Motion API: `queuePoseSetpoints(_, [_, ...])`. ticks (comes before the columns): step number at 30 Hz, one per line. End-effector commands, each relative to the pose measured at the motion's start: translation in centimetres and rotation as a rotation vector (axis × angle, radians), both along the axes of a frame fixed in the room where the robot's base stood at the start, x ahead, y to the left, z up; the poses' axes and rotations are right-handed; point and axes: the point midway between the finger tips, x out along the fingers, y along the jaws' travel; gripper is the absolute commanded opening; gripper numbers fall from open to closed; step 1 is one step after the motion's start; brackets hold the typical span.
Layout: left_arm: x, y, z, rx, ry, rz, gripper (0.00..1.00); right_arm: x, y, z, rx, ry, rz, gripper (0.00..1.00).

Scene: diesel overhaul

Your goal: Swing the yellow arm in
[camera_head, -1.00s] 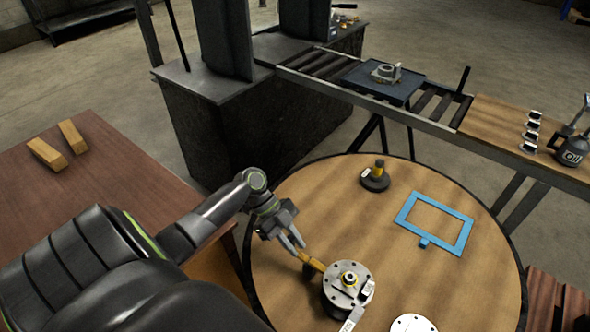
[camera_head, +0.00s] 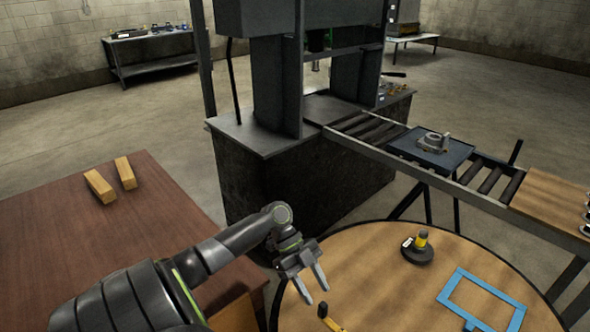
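The yellow arm (camera_head: 334,325) shows only as a short piece at the bottom edge, with a dark tip; the rest, and whatever it is mounted on, is below the frame. It lies over the round wooden table (camera_head: 375,290). My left gripper (camera_head: 316,293) is just above and behind this tip in the picture. Its two fingers are spread, with nothing between them, and look apart from the yellow arm. My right gripper is not in view.
A black round-based piece with a yellow middle (camera_head: 419,247) and a blue frame (camera_head: 482,298) are on the round table. A roller conveyor (camera_head: 362,130) carries a dark tray (camera_head: 453,154). A dark press (camera_head: 275,150) stands behind. Two wood blocks (camera_head: 100,186) lie on the brown table (camera_head: 60,240).

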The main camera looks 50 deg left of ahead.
Motion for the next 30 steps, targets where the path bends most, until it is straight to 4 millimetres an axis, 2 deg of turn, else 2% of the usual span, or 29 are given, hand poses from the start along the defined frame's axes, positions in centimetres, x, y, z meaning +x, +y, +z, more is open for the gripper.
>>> queuePoseSetpoints(1, [0.0,0.9,0.5,0.007,-0.001,0.000,0.40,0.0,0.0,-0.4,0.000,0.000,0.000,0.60])
queuePoseSetpoints(9, [0.0,4.6,4.3,0.006,0.000,0.000,0.40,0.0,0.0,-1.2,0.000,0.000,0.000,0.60])
queuePoseSetpoints(15, [-0.1,6.7,6.5,0.003,0.000,0.000,0.40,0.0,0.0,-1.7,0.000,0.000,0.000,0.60])
queuePoseSetpoints(21, [-0.1,7.6,7.6,0.000,-0.001,-0.001,0.40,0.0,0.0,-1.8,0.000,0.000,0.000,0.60])
queuePoseSetpoints(30, [-0.1,7.7,7.7,-0.001,-0.001,-0.001,0.40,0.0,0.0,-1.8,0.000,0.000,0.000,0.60])
